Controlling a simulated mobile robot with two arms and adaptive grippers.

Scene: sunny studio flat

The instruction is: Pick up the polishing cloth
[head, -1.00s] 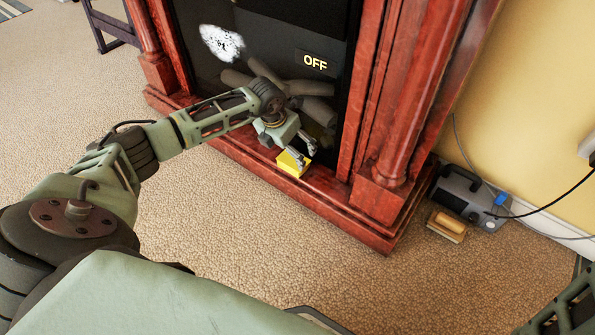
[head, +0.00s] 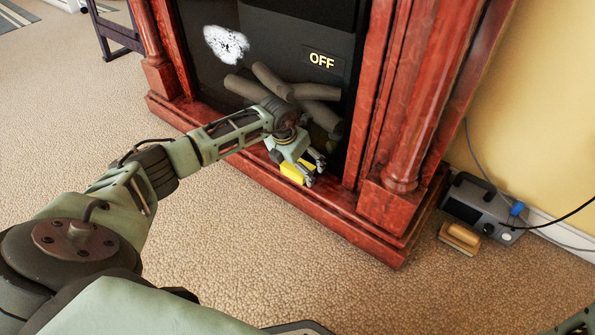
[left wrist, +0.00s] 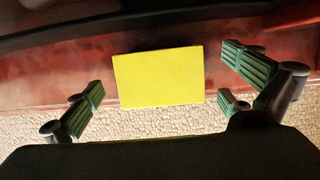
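The polishing cloth (head: 292,173) is a folded yellow pad lying on the red wooden hearth ledge of the fireplace. In the left wrist view the cloth (left wrist: 160,77) lies flat between the spread fingers, with a gap on both sides. My left gripper (head: 314,172) is right over the cloth in the head view and hides part of it. In the left wrist view the left gripper (left wrist: 165,92) is open and empty. A bit of my right arm shows at the bottom right of the head view, but its gripper is out of view.
The red fireplace surround (head: 402,130) rises close behind and beside the left gripper, with dark logs (head: 270,85) inside. A grey device (head: 478,208) with cables and a wooden-topped brush (head: 459,238) are on the floor at right. The carpet in front is clear.

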